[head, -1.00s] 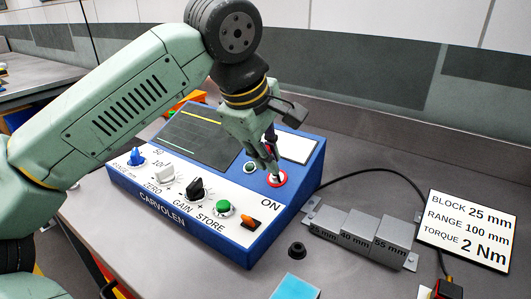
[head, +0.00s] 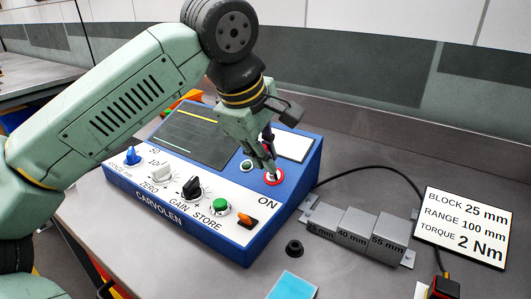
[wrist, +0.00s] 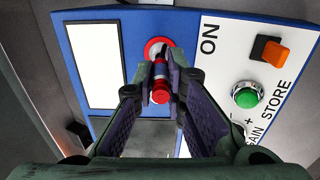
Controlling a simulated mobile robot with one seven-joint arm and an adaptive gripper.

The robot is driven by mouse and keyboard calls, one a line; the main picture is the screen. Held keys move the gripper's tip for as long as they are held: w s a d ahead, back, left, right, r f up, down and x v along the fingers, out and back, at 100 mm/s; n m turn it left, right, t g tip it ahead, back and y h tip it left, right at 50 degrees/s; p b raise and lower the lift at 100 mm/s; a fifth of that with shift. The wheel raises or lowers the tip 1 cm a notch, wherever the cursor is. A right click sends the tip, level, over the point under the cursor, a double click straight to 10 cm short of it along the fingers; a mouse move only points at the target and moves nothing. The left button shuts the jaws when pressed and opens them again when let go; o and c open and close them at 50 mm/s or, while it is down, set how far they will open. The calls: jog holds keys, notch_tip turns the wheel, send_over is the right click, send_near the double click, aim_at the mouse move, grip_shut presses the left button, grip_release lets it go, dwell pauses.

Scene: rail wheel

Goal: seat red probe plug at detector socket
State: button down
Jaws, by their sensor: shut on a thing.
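The detector is a blue box with a white panel (head: 222,193), standing on the bench. Its socket has a red ring (head: 281,179) near the ON label, and the ring also shows in the wrist view (wrist: 152,46). The red probe plug (wrist: 160,92), red with a pale band, is between my fingertips in the wrist view. My gripper (wrist: 160,82) is shut on it. In the head view my gripper (head: 270,162) is right over the red ring, and the fingers largely hide the plug. I cannot tell how far the plug is into the socket.
Knobs, a green button (head: 220,206) and an orange switch (head: 245,220) line the panel front. Grey step blocks (head: 358,232), a black cable (head: 372,172), a text card (head: 465,228), a small black ring (head: 294,248) and a blue pad (head: 292,287) lie to the right.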

jog(key=shift+b+x, duration=0.65)
jog(key=shift+x, duration=0.4)
dwell(0.4)
jog(key=c, duration=1.6)
grip_release()
jog(key=shift+o, duration=0.2)
jog(key=v, duration=1.2)
